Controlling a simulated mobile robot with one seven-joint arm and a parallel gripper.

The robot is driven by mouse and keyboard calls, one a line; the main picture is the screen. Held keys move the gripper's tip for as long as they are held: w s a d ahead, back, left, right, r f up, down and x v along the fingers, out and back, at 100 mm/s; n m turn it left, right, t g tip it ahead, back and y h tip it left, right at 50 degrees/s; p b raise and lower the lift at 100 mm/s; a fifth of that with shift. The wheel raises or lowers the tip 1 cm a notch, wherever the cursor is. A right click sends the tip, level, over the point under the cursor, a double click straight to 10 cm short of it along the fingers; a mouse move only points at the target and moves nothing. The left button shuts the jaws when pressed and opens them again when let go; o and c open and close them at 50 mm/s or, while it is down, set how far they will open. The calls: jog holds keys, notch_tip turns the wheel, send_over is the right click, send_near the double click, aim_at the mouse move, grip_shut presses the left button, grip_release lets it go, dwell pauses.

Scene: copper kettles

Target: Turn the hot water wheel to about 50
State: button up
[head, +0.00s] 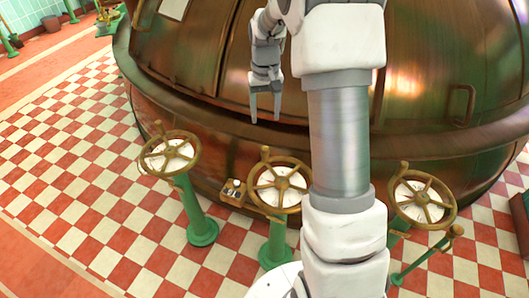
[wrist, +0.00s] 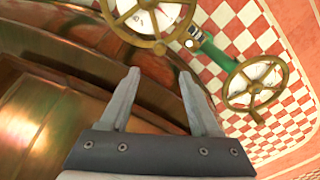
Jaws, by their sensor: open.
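Three brass spoked wheels with pale dials stand on green posts before a copper kettle: a left wheel (head: 170,152), a middle wheel (head: 281,184) and a right wheel (head: 422,197). Each has a rim knob. The dial markings are too small to read, so I cannot tell which is the hot water wheel. My gripper (head: 265,120) is open and empty, pointing down in front of the kettle, apart from the wheels. In the wrist view, two wheels show beyond the open fingers (wrist: 159,72): one at the top (wrist: 150,18), cut by the edge, and one at the right (wrist: 255,85).
The large copper kettle (head: 215,50) fills the back, with a wide rim and a handle (head: 461,104). A small box (head: 233,190) sits between the left and middle wheels. The red and white checkered floor (head: 70,150) is clear at the left.

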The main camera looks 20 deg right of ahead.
aim_at(265, 148)
notch_tip(265, 148, down, 16)
jog(key=b, duration=0.4)
jog(key=shift+r, duration=0.1)
grip_shut()
dwell(1.2)
